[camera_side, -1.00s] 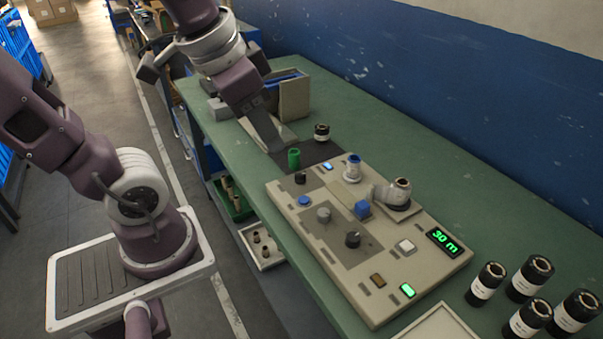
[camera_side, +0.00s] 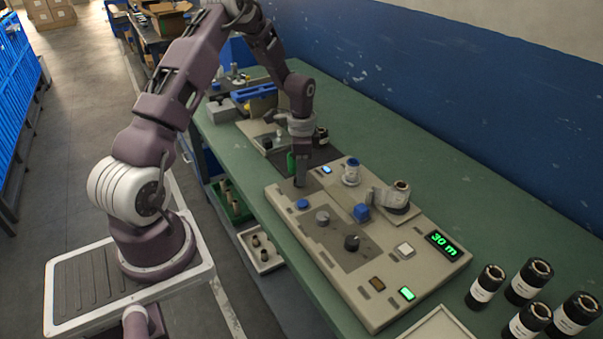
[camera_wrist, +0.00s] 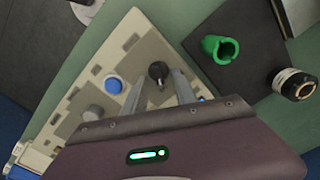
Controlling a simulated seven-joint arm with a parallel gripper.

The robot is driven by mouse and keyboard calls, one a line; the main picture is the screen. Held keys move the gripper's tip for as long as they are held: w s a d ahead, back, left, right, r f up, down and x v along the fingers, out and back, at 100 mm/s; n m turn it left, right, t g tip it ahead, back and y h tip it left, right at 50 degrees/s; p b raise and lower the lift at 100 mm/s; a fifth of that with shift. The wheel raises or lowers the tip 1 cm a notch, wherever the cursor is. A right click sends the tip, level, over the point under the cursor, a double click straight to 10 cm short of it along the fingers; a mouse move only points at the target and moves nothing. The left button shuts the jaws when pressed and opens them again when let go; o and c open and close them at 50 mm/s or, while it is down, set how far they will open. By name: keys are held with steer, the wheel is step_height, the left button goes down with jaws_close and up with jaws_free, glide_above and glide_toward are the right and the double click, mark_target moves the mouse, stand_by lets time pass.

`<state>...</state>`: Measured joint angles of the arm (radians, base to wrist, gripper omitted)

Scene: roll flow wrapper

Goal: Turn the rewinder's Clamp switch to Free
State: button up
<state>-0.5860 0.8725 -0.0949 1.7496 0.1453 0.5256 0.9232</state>
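The rewinder panel (camera_side: 390,290) is a beige box on the green bench. A small black knob (camera_wrist: 158,71) stands at its far end on a grey patch in the wrist view; I take it for the Clamp switch, but no label is readable. My gripper (camera_wrist: 159,78) is open, pointing down, its two fingers apart on either side of this knob. I cannot tell whether they touch it. A second black knob (camera_side: 352,242) sits farther along the panel.
Near the knob are a blue button (camera_side: 303,204), a grey knob (camera_side: 322,217) and a lit blue indicator (camera_side: 326,169). A green sleeve (camera_wrist: 221,48) and a black roll (camera_wrist: 294,83) stand on a dark mat close by. A white-blue spool (camera_side: 351,171) stands on the panel.

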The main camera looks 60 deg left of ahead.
steer(key=shift+f, duration=0.35)
jaws_close()
steer(key=n, duration=0.6)
steer(key=shift+w+a+r, duration=0.1)
steer(key=shift+a, duration=0.05)
steer(key=n, duration=0.5)
steer(key=shift+a+n, duration=0.2)
steer(key=shift+n, duration=0.4)
jaws_free()
